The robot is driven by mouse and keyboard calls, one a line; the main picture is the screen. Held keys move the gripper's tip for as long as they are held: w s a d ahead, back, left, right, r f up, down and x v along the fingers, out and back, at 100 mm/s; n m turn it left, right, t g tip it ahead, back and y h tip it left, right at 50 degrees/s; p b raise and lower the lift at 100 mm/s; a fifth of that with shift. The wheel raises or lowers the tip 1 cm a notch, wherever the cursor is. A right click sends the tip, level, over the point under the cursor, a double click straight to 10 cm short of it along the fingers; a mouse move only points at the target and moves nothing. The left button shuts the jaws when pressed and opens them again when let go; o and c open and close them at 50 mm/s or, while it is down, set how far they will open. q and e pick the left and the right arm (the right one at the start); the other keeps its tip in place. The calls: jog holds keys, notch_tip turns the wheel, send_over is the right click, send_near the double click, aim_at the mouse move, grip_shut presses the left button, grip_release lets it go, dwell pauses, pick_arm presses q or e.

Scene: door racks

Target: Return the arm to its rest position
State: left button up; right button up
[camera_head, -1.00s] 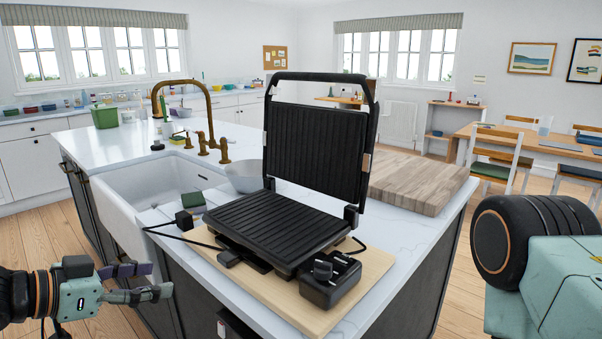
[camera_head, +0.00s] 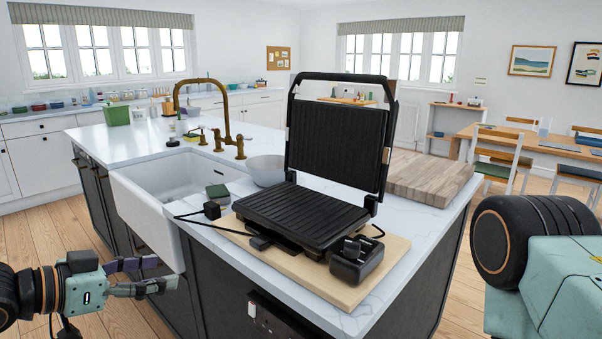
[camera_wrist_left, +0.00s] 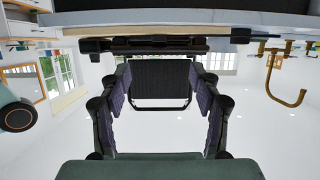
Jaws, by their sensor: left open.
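My left gripper (camera_head: 150,275) is at the lower left of the head view, left of the island and below its top. Its fingers point right and are apart, with nothing between them. In the left wrist view the two fingers (camera_wrist_left: 160,110) are spread wide and empty, and the picture looks upside down. The open black grill (camera_head: 305,215) stands on a wooden board (camera_head: 345,292) on the island, apart from the gripper. It also shows beyond the fingers in the left wrist view (camera_wrist_left: 160,78). A teal and black part of my right arm (camera_head: 545,270) is at the right edge; its gripper is out of view.
The white island top (camera_head: 235,190) holds a sink (camera_head: 165,185), a brass tap (camera_head: 215,110), a bowl (camera_head: 266,169) and a butcher block (camera_head: 430,178). A black plug block (camera_head: 356,260) with a cord sits by the grill. Wooden floor (camera_head: 60,225) is clear at left.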

pick_arm(q)
jog(key=s+d+f+n+g+y, duration=0.25)
jog(key=s+f+n, duration=0.2)
jog(key=f, duration=0.45)
jog(key=s+d+f+n+g+y, duration=0.1)
jog(key=s+f+n+y, duration=0.2)
jog(key=f+n, duration=0.35)
jog(key=s+f+m+g+y, duration=0.1)
jog(key=s+f+g+y, duration=0.1)
jog(key=s+f, duration=0.6)
jog(key=s+f+m+g+y, duration=0.1)
jog(key=s+f+g, duration=0.4)
jog(key=s, duration=1.1)
notch_tip(320, 180, down, 3)
jog(key=shift+s+a+f+m+y, duration=0.2)
jog(key=shift+s+a+m+y, duration=0.1)
jog(key=shift+y, duration=0.15)
jog(key=shift+w, duration=0.1)
jog(key=shift+c, duration=0.3)
